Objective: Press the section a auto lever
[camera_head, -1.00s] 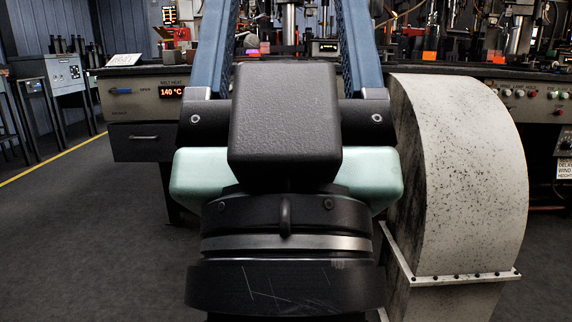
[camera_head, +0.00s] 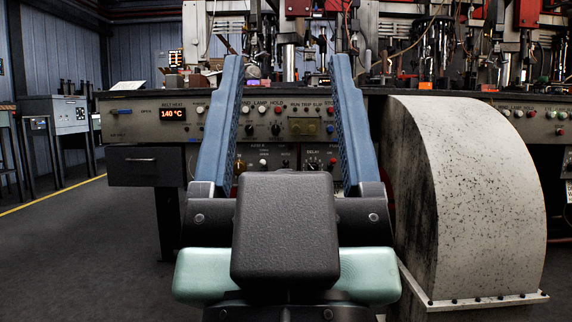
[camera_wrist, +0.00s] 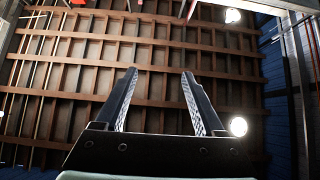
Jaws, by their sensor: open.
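The grey control panel (camera_head: 262,130) of the machine stands ahead in the head view, with knobs, lights and switches. Its labels are mostly too small to read. I cannot pick out the section A auto lever; a lower panel part (camera_head: 270,160) with knobs shows between my fingers. My gripper (camera_head: 287,68) is open and empty. Its two blue fingers point up in front of the panel and hide parts of it.
A large speckled white curved housing (camera_head: 480,190) stands close on the right. A red display (camera_head: 173,114) reads 140 °C at the panel's left, above a drawer (camera_head: 146,160). A grey cabinet (camera_head: 62,118) stands at the far left. The floor at left is clear.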

